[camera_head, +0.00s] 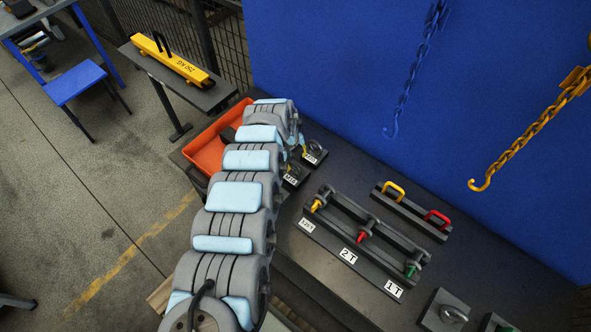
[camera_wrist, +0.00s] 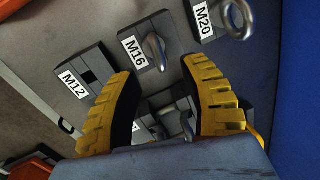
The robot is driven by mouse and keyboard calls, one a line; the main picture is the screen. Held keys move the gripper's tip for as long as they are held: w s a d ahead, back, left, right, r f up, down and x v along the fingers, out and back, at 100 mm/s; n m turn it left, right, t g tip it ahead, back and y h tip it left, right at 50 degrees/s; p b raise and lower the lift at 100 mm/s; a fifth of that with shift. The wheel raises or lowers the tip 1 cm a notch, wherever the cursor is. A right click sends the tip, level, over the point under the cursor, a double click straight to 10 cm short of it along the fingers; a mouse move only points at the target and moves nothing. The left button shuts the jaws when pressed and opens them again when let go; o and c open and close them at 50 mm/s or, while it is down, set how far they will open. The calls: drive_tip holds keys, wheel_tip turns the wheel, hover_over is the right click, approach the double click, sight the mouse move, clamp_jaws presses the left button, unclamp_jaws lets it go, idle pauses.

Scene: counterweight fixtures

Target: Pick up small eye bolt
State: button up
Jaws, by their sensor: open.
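My gripper (camera_wrist: 168,100) is open, with its two yellow ribbed fingers spread above the dark bench. Between and behind the fingers are grey metal shapes and a piece of white label, partly hidden; I cannot tell whether one is the small eye bolt. The M12 block (camera_wrist: 91,75) lies left of the left finger and shows a dark slot and no ring. An M16 eye bolt (camera_wrist: 154,48) stands in its block ahead of the fingers. A larger M20 eye bolt (camera_wrist: 238,17) is at the upper right. In the head view my arm hides most of this area.
An orange bin (camera_head: 207,150) is beside my arm. A shackle rack (camera_head: 365,240) labelled 2 T and 1 T and a bar with yellow and red handles (camera_head: 412,211) stand on the bench. Chains with hooks (camera_head: 530,130) hang before the blue wall.

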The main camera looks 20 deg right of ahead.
sight(295, 165)
drive_tip(key=shift+w+d+f, duration=0.1)
drive_tip(key=shift+d+f, duration=0.1)
drive_tip(key=shift+f, duration=1.1)
drive_tip(key=shift+w+d+f, duration=0.1)
drive_tip(key=shift+d+f, duration=0.1)
drive_tip(key=shift+f, duration=1.1)
clamp_jaws()
